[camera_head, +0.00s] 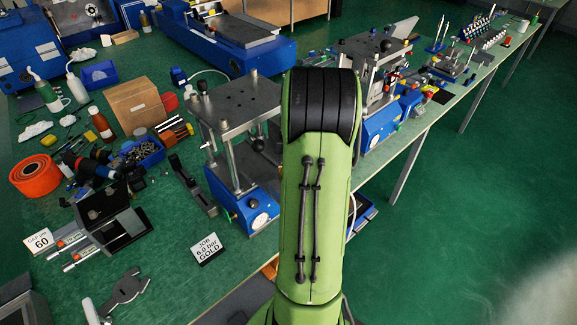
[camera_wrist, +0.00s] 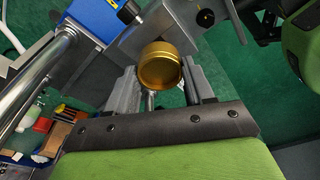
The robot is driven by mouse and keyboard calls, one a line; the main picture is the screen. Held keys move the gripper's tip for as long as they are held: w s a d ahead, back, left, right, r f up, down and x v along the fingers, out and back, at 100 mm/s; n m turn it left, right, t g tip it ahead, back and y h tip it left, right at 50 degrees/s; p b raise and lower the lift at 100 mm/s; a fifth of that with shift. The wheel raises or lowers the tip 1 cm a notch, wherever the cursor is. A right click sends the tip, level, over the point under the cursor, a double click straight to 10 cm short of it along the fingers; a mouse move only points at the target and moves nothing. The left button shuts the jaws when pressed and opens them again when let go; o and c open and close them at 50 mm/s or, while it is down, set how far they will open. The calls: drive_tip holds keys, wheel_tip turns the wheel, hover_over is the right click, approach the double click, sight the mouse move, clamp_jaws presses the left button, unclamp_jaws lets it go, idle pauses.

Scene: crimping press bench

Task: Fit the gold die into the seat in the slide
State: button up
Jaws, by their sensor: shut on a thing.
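The gold die (camera_wrist: 159,72) is a round, cup-like brass piece in the wrist view. My gripper (camera_wrist: 160,82) is shut on it, with one grey finger on each side. A grey metal block (camera_wrist: 165,32), perhaps the slide, lies right beyond the die; I cannot tell whether they touch. The seat cannot be made out. In the head view, the near press (camera_head: 237,100) has a steel top plate, posts and a blue base. My green arm hides my gripper and the die there.
A steel post (camera_wrist: 40,85) runs close along the left of the wrist view. A card (camera_head: 208,249) reading "JOB 6.0 bar GOLD" stands left of the press base. A second press (camera_head: 378,90) stands behind my arm. Loose tools and a cardboard box (camera_head: 135,104) crowd the left bench.

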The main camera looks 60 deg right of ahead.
drive_tip(key=shift+f+b, duration=0.95)
drive_tip(key=shift+f, duration=0.25)
drive_tip(key=o, duration=1.4)
drive_tip(key=shift+o, duration=0.2)
wheel_tip(320, 180, up, 16)
drive_tip(key=s+d+p, duration=0.1)
drive_tip(key=p, duration=0.3)
drive_tip(key=shift+s+d+f, duration=0.2)
drive_tip(key=shift+s+d, duration=0.1)
drive_tip(key=shift+d, duration=0.05)
